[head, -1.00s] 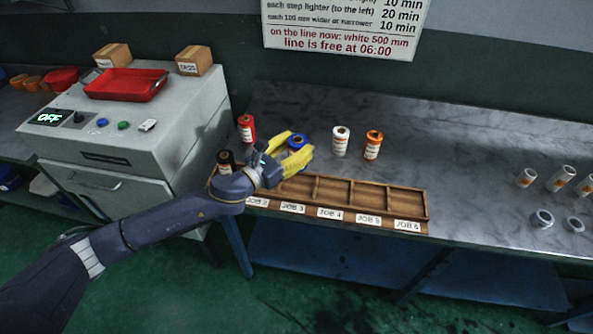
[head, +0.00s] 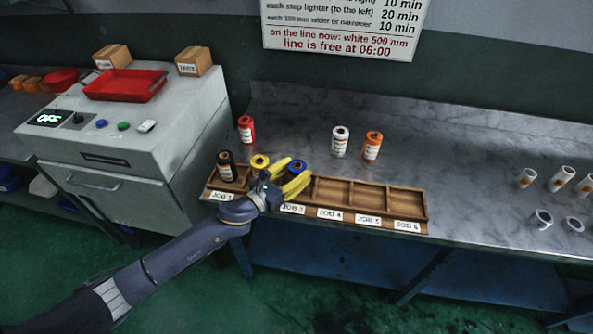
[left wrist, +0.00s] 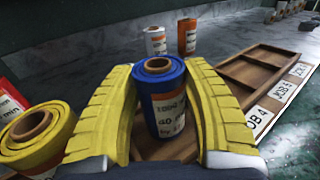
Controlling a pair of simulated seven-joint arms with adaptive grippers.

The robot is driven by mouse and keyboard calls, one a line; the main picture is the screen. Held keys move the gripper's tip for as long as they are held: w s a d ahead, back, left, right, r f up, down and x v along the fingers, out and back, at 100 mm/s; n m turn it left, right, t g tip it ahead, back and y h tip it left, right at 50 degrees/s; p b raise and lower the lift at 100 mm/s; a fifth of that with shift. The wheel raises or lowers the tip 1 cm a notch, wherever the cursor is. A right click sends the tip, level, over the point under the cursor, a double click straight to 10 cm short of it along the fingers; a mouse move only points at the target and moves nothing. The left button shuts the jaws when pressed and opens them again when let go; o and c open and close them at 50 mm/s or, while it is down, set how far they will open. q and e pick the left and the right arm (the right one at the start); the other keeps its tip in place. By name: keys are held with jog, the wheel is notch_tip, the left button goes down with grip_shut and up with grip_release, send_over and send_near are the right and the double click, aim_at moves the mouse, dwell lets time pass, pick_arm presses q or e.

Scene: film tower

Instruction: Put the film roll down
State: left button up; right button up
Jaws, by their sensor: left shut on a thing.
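The blue film roll (head: 297,167) stands upright between the yellow fingers of my left gripper (head: 288,174), which is shut on it. In the left wrist view the blue roll (left wrist: 162,105) has a finger on each side and a white and orange label facing me. It is at the wooden tray (head: 372,203), over or in the compartment behind the JOB 3 label (head: 292,209). The fingers hide its lower part in the head view, so I cannot tell whether it touches the tray floor. My right gripper is not in view.
A black roll (head: 226,168) and a yellow roll (head: 260,162) stand left of the blue one. Red (head: 246,129), white (head: 340,141) and orange (head: 372,147) rolls stand behind the tray. The compartments to the right are empty.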

pick_arm(q)
jog(key=shift+f, duration=0.15)
jog(key=o, duration=1.3)
jog(key=v, duration=1.2)
jog(key=shift+r, duration=0.2)
